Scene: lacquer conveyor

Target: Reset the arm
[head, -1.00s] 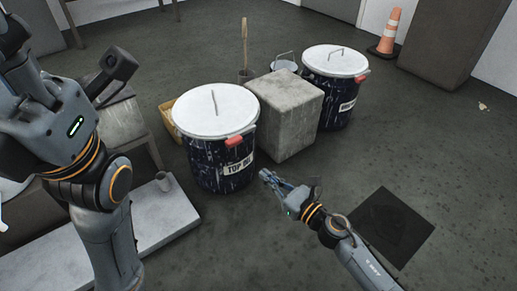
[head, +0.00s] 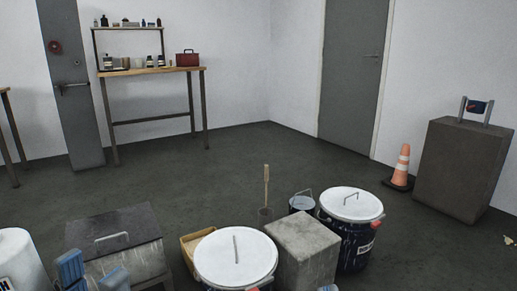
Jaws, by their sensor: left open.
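My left gripper (head: 93,270) shows at the bottom left, with its two blue fingers apart and nothing between them. It is in front of a grey metal box with a handle (head: 115,243). Only a small blue tip of my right gripper (head: 328,288) shows at the bottom edge, in front of the concrete block (head: 305,250). Its jaws are cut off by the frame.
Two dark drums with white lids, one near (head: 236,258) and one farther (head: 352,204), flank the block. A bucket (head: 302,204), an orange cone (head: 402,165) and a grey pedestal (head: 460,170) stand behind. A workbench (head: 150,72) is at the back wall; open floor lies before it.

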